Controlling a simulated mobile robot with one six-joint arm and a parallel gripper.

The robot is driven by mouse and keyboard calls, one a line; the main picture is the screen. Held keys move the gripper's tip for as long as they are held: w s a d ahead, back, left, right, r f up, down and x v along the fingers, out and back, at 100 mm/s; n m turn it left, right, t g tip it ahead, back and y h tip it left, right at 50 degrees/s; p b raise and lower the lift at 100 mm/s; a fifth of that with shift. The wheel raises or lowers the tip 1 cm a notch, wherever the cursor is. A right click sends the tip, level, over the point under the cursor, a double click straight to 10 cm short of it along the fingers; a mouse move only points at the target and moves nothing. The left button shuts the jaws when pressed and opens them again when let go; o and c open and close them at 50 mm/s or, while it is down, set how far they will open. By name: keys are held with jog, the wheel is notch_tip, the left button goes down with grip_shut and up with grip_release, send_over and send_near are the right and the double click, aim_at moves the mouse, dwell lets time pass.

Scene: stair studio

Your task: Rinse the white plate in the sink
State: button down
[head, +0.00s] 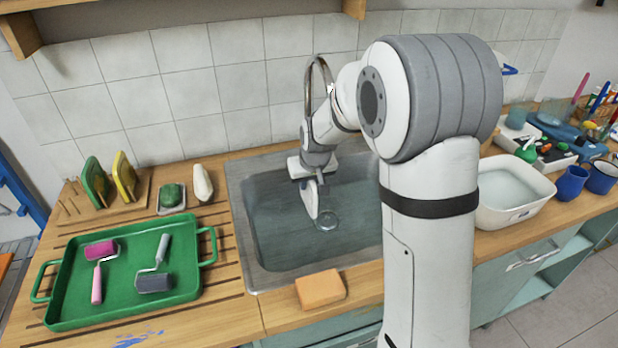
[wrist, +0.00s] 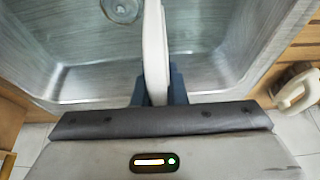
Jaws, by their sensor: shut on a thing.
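The white plate (head: 311,198) is held on edge, roughly upright, in my gripper (head: 308,181) over the sink (head: 246,230). In the wrist view the plate (wrist: 155,50) shows edge-on between the two dark fingers of my gripper (wrist: 157,88), which are shut on it. The plate hangs inside the basin, close to the round drain (head: 326,221); I cannot tell whether it touches the bottom. The curved tap (head: 309,85) rises at the back of the sink, partly hidden by my arm. I see no clear stream of water.
A green tray (head: 127,312) with two rollers lies left of the sink. Plates stand in a wooden rack (head: 139,190) behind it. An orange sponge (head: 320,289) lies at the sink's front edge. A white tub (head: 490,219) stands to the right. My arm hides the sink's right part.

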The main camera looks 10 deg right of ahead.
notch_tip(320, 180, down, 15)
jog(key=b, duration=0.8)
jog(key=shift+f+b, duration=0.15)
jog(key=shift+b, duration=0.25)
dwell(1.6)
jog(key=shift+r+p, duration=6)
jog(key=shift+r, duration=4)
